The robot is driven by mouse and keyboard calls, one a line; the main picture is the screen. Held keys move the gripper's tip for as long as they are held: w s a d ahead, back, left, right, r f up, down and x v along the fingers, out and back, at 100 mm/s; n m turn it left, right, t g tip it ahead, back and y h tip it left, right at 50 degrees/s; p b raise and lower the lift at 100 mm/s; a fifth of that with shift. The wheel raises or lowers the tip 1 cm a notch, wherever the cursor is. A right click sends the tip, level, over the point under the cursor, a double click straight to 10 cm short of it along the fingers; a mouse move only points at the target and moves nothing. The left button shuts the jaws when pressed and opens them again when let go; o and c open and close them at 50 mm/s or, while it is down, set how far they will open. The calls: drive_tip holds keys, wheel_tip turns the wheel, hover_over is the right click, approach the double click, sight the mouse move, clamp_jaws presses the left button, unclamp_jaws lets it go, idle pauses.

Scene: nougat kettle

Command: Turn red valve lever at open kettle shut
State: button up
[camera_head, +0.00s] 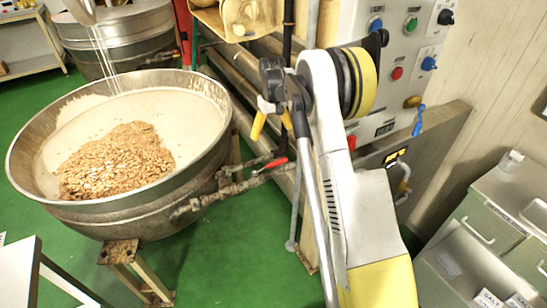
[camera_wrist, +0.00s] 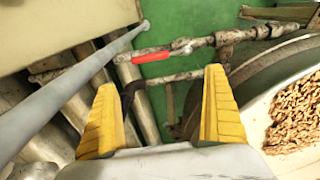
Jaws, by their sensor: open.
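The red valve lever (camera_head: 272,163) sits on a rusty pipe at the right side of the open kettle (camera_head: 120,215). In the wrist view the red lever (camera_wrist: 150,57) lies roughly along its pipe, just beyond and between my fingertips. The steel kettle holds a pale mass and a heap of nuts (camera_head: 115,160); its nuts also show at the right of the wrist view (camera_wrist: 297,115). My gripper (camera_head: 272,120) is open and empty, with yellow fingers. In the head view it appears above the lever, apart from it. The fingers are spread wide in the wrist view (camera_wrist: 160,85).
A grey diagonal pole (camera_wrist: 65,97) passes left of the lever. Several large pipes (camera_head: 232,85) run behind. A control panel (camera_head: 398,55) with knobs stands at the back right, a grey cabinet (camera_head: 480,235) at right. Green floor (camera_head: 235,260) is open below the kettle.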

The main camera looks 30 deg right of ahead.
approach(277, 162)
drive_tip(key=shift+g, duration=0.4)
wheel_tip(277, 162, down, 10)
drive_tip(key=b, duration=0.3)
drive_tip(key=shift+w+f, duration=0.1)
drive_tip(key=shift+w, duration=0.1)
drive_tip(key=shift+d, duration=0.1)
drive_tip(key=c, duration=1.2)
